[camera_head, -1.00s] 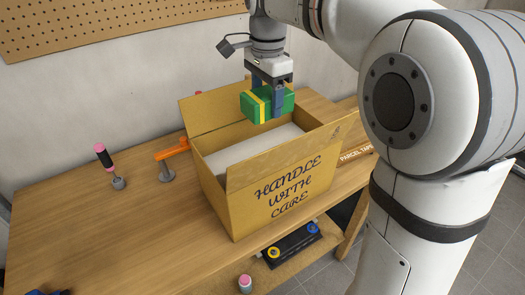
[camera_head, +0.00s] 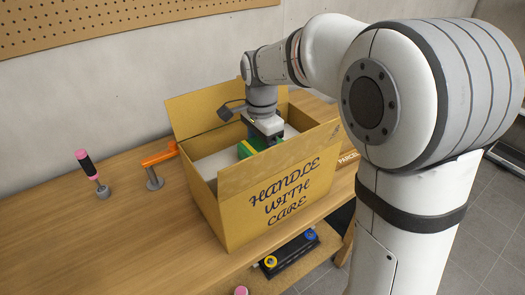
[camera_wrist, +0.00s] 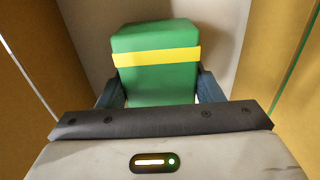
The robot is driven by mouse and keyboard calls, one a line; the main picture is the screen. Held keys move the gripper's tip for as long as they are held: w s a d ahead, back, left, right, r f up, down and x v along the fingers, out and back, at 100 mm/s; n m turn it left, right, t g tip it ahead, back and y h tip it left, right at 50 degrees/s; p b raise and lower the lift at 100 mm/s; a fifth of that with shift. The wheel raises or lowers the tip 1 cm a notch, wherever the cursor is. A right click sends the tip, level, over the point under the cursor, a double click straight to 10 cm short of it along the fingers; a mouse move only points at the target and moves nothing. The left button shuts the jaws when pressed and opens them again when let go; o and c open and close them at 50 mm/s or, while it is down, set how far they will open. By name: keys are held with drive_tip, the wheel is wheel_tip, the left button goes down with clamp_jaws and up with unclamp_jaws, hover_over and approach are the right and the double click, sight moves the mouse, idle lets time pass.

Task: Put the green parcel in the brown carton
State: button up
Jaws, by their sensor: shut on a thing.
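The brown carton (camera_head: 238,208) stands open on the wooden bench, its flaps up and "HANDLE WITH CARE" on its front. The green parcel (camera_head: 246,149) with a yellow band is down inside the carton's walls, partly hidden by my gripper and the front flap. It also shows in the wrist view (camera_wrist: 155,82), between my two dark fingers. My gripper (camera_wrist: 157,92) is shut on the parcel, pointing down into the carton. Whether the parcel touches the carton's pale bottom, I cannot tell.
An orange-armed stand (camera_head: 156,170) and a pink-and-black-handled tool (camera_head: 90,171) stand on the bench left of the carton. A black tray (camera_head: 289,252) with blue and yellow rings lies on a lower shelf. The bench's left front is clear.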

sight(261, 143)
drive_tip(key=shift+f, duration=0.75)
drive_tip(key=shift+f, duration=0.2)
drive_tip(key=o, duration=1.1)
drive_tip(key=shift+r, duration=0.1)
wheel_tip(261, 143, up, 12)
drive_tip(key=shift+r, duration=0.1)
